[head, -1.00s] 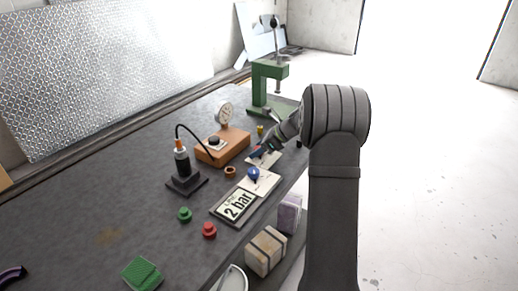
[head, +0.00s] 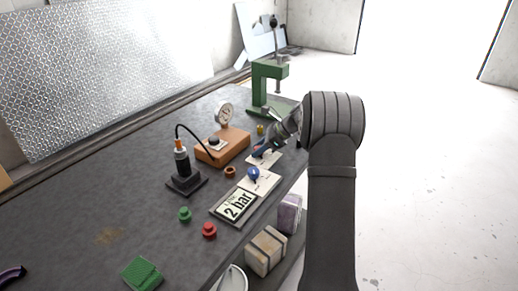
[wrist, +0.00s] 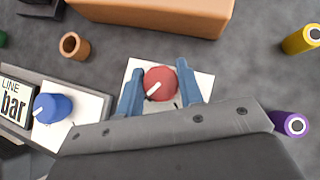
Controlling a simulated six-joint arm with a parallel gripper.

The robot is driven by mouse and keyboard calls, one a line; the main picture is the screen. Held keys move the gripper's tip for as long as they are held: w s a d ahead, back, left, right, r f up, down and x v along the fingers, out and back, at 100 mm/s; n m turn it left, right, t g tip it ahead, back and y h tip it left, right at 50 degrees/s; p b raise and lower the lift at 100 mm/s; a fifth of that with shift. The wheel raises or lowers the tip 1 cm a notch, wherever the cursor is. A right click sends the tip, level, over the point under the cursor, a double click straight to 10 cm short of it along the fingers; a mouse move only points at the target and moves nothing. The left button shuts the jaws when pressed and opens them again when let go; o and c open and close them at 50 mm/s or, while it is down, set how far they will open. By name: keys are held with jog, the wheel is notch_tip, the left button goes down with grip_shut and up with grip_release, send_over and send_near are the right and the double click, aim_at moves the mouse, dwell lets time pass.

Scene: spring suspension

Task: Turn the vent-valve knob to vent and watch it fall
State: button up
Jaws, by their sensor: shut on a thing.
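A red knob (wrist: 160,83) with a white pointer sits on a white plate (wrist: 205,83). The pointer slants toward the lower left in the wrist view. My gripper (wrist: 159,87) is shut on the red knob, one blue finger on each side. In the head view my gripper (head: 262,153) is low over the plate and hides most of the knob. A display (head: 237,205) reads "LINE 2 bar". A black cylinder (head: 181,163) with an orange top stands upright on a dark base, with a black hose running to the orange box (head: 235,151).
A blue knob (head: 253,174) on its own white plate is close by, left of my gripper in the wrist view (wrist: 52,107). A dial gauge (head: 224,113), copper ring (head: 230,171), green press (head: 267,88) and purple cylinder (wrist: 290,124) stand around.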

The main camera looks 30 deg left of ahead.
jog(key=n+g+h, duration=0.1)
jog(key=n, duration=0.1)
jog(key=n+g+h, duration=0.1)
jog(key=n, duration=0.1)
jog(key=shift+n+g, duration=0.3)
jog(key=shift+n+g+h, duration=1)
jog(key=shift+n+h, duration=0.5)
jog(key=shift+n, duration=0.8)
jog(key=o, duration=1)
jog(key=shift+c, duration=0.2)
